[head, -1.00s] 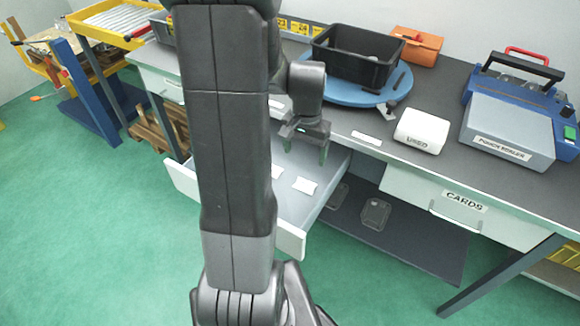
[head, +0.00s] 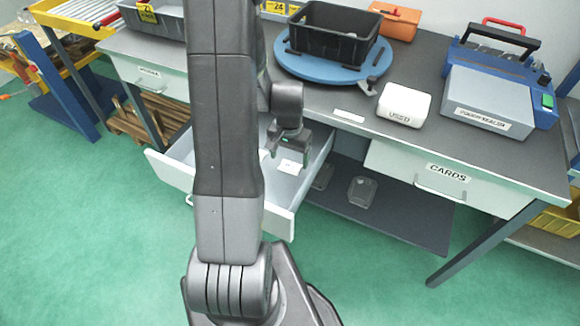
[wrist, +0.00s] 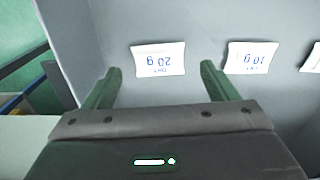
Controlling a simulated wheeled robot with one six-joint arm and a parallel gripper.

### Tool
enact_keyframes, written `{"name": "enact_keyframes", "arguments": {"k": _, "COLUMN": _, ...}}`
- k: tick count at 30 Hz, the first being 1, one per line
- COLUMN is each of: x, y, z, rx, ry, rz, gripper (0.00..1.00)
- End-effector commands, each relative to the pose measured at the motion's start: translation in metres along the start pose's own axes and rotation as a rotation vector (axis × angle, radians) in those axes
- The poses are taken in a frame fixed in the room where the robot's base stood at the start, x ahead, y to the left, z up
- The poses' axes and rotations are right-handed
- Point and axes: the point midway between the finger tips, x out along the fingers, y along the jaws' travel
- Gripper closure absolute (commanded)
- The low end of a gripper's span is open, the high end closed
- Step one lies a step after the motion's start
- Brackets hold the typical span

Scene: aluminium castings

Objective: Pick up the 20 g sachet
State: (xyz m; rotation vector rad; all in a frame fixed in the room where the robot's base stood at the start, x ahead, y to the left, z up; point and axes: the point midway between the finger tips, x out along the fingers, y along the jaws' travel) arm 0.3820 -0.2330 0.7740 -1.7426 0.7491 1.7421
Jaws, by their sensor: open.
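The 20 g sachet (wrist: 158,59) is a small flat white packet with blue print, lying on the drawer floor in the wrist view. My gripper (wrist: 160,78) is open and empty, its two dark green fingers pointing toward the sachet's left and right sides; the sachet appears just beyond the fingertips. In the head view my gripper (head: 290,158) hangs over the open drawer (head: 268,220). One white sachet (head: 290,167) shows by the fingers there; its label is too small to read, and my arm hides part of the drawer.
A 10 g sachet (wrist: 250,57) lies right of the 20 g one, with another sachet (wrist: 313,57) cut off at the edge. Drawer walls surround them. On the bench above are a black crate (head: 333,34) on a blue turntable (head: 300,66) and a white USED box (head: 404,104).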

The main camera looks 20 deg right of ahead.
Motion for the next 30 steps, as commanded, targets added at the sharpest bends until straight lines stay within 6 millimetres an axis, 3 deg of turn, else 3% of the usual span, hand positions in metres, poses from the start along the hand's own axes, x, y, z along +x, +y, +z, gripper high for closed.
{"name": "enact_keyframes", "arguments": {"k": 7, "x": 0.028, "y": 0.002, "z": -0.002, "rx": 0.0, "ry": -0.002, "rz": 0.001, "gripper": 0.2}}
{"name": "enact_keyframes", "arguments": {"k": 17, "x": 0.032, "y": 0.002, "z": -0.002, "rx": 0.0, "ry": 0.0, "rz": 0.0, "gripper": 0.2}}
{"name": "enact_keyframes", "arguments": {"k": 24, "x": 0.032, "y": 0.002, "z": -0.002, "rx": 0.0, "ry": 0.0, "rz": 0.0, "gripper": 0.67}}
{"name": "enact_keyframes", "arguments": {"k": 30, "x": 0.032, "y": 0.002, "z": -0.002, "rx": 0.0, "ry": 0.0, "rz": 0.0, "gripper": 0.68}}
